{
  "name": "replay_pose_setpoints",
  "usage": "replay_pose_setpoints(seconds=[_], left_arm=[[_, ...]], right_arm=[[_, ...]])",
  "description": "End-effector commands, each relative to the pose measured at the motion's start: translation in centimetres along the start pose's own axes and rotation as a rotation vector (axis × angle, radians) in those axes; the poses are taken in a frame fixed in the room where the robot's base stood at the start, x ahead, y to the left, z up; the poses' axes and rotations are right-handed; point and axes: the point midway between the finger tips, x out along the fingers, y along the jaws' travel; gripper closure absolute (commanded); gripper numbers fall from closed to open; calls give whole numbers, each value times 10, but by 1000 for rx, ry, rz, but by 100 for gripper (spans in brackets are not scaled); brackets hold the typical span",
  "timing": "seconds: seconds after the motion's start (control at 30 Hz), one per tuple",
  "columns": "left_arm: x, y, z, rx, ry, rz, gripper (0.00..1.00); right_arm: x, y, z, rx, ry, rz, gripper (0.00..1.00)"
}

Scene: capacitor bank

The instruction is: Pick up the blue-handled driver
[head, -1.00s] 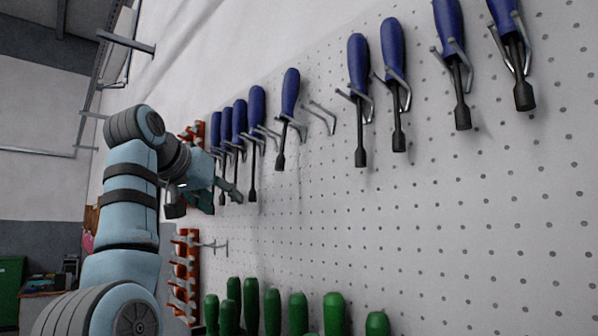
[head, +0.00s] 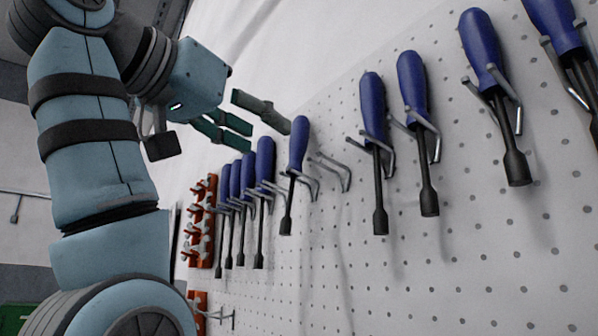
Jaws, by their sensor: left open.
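Several blue-handled drivers hang on hooks on a white pegboard in the head view. One blue-handled driver (head: 298,145) hangs alone near the middle, beside an empty hook (head: 335,172). A cluster of blue-handled drivers (head: 263,160) hangs to its left, and more blue-handled drivers (head: 373,105) hang to its right. My left gripper (head: 268,118) is open and empty, up and to the left of the middle driver. One finger's tip appears near the top of that driver's handle; I cannot tell whether they touch. My right gripper is not in view.
The pegboard (head: 400,270) is bare below the drivers. Orange racks with small fittings (head: 203,225) are at its far left end. A green object (head: 15,318) is at the lower left.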

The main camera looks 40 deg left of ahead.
Motion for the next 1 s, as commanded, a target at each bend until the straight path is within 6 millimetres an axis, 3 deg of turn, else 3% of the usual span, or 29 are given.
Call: replay_pose_setpoints(seconds=[0.03, 0.17, 0.4, 0.63, 0.93, 1.0], left_arm=[[10, -1, -5, 0, -2, -3, 53], [26, 0, -4, 1, -3, -2, 53], [71, 8, -6, 0, -4, 4, 53], [74, 8, -2, 0, -3, 3, 53], [74, 8, -1, 0, -2, 2, 99], [74, 8, -1, 0, -2, 2, 100]], right_arm=[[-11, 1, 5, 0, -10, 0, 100], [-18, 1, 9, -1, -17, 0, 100], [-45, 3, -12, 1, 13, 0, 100], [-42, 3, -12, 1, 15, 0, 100], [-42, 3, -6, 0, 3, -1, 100], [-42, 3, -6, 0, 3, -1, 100]])
